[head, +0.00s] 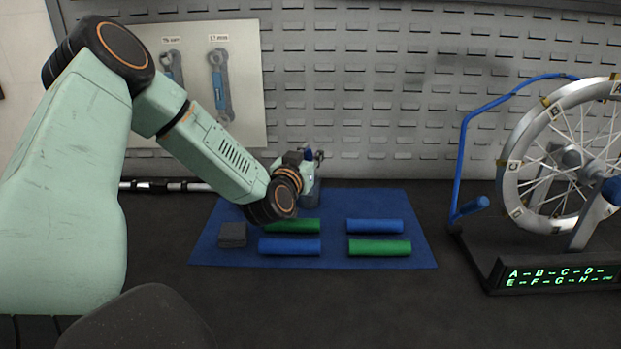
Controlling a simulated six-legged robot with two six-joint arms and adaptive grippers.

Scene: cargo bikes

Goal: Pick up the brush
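My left arm comes in from the left and reaches over the blue mat (208,250). Its gripper (312,157) is at the back of the mat, small and partly hidden behind my wrist. I cannot tell whether its fingers are open or shut. A grey-blue container (311,190) stands just below and behind the gripper, partly covered by my wrist. A small dark blue piece (308,154) shows at the fingers; it may be part of the brush or of the gripper. No brush can be clearly made out. My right gripper is not in view.
Two blue cylinders (375,226) and two green cylinders (379,248) lie on the mat, with a dark grey block (232,235) at left. A wheel (515,180) in a blue-framed stand is at right. A wrench board (245,100) hangs behind.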

